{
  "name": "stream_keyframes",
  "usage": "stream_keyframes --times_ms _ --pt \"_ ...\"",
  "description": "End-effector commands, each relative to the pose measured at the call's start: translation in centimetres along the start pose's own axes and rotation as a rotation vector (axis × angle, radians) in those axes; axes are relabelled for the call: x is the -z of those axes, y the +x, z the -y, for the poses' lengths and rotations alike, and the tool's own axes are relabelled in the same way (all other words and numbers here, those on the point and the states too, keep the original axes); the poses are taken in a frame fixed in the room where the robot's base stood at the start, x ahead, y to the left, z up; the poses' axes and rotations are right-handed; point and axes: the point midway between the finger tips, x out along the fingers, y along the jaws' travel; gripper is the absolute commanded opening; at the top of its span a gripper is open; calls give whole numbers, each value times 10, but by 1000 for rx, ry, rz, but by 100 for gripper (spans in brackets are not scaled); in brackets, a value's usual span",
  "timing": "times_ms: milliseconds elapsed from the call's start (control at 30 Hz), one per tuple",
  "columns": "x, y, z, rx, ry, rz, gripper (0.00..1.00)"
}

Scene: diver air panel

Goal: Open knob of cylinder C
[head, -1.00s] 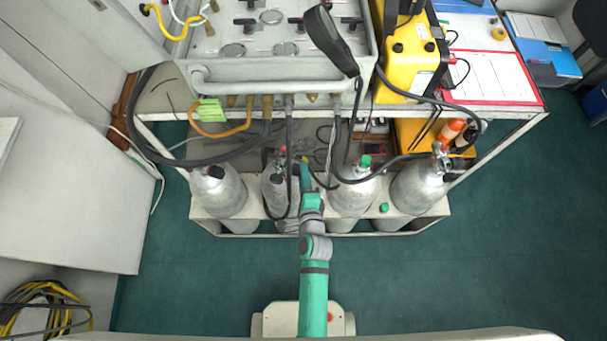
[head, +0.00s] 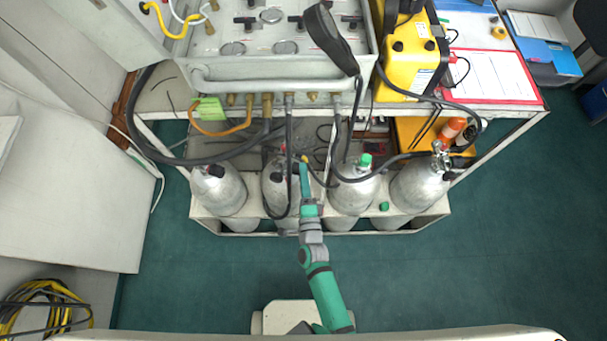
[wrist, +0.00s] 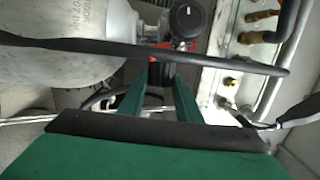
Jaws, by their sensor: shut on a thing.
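My gripper (head: 304,165) reaches in beside the top of the second silver cylinder from the left (head: 277,190). In the wrist view, its green fingers (wrist: 161,80) are closed on a dark knob (wrist: 161,71) below a red valve part (wrist: 172,46). A round black knob with a white mark (wrist: 187,18) sits just above, outside the fingers. The same cylinder's silver body (wrist: 70,35) shows at the upper left of the wrist view. I cannot read which cylinder is C. In the head view my arm and a hose partly hide the valve.
A black hose (wrist: 120,48) crosses the wrist view in front of the valve. Other cylinders stand at the left (head: 218,190), right (head: 353,192) and far right (head: 420,188). The grey panel (head: 270,70) overhangs behind. The green floor (head: 450,270) is clear.

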Motion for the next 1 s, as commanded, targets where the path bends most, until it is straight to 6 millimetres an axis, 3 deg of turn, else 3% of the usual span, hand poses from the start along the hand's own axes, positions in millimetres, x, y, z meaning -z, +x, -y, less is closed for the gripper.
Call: stream_keyframes --times_ms 467,1000 --pt "-2 2 -4 185 -72 12 9" --pt "-1 4 -10 516 -204 23 9"
